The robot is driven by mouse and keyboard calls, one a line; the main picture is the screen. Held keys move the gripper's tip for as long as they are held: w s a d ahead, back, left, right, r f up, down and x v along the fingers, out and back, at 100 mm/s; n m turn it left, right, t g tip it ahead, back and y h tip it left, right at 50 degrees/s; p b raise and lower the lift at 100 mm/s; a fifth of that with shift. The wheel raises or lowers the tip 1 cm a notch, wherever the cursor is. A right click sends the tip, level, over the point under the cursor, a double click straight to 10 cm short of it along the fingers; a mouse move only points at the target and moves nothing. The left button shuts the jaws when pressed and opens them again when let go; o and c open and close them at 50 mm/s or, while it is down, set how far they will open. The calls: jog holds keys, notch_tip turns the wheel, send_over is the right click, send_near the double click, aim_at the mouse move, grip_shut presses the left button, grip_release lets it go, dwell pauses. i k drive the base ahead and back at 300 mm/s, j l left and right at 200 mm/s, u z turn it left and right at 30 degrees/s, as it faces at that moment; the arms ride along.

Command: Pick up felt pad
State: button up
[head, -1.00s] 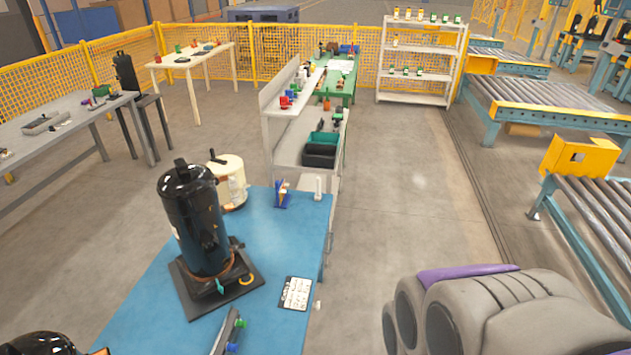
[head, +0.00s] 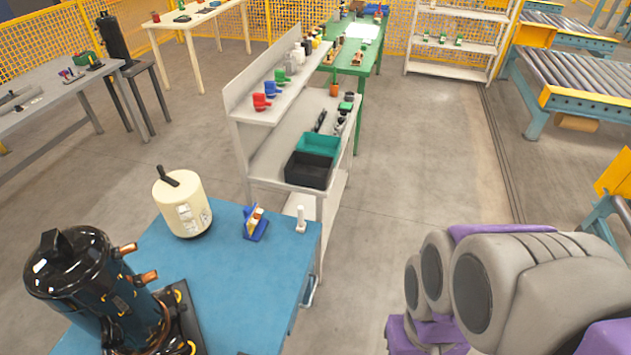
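I cannot pick out a felt pad for certain in this view. The blue table (head: 262,290) is in the left foreground. A black compressor (head: 95,290) stands on a dark base (head: 183,318) at its lower left. A cream canister (head: 182,203) with a black handle is at its far edge. A small blue holder with tan and white pieces (head: 255,222) and a small white upright object (head: 300,220) stand near its far right corner. My grey and purple arm fills the lower right, away from the table. My gripper is not visible.
A grey shelf bench (head: 240,130) with colored cups, a teal bin (head: 317,146) and a black bin (head: 307,170) stands just beyond the table. A green table (head: 371,70) and a white rack (head: 455,61) are farther back. The floor to the right (head: 420,180) is clear.

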aim_at(301, 226)
jog(key=i+l+u, duration=0.15)
jog(key=i+l, duration=0.45)
jog(key=i, duration=0.15)
jog(key=i+l+u, duration=0.1)
jog(key=i+l, duration=0.55)
jog(key=i+u, duration=0.1)
jog(key=u, duration=0.25)
jog(key=l+u, duration=0.1)
jog(key=u, duration=0.3)
jog(key=i+l+u, duration=0.1)
jog(key=u, duration=0.25)
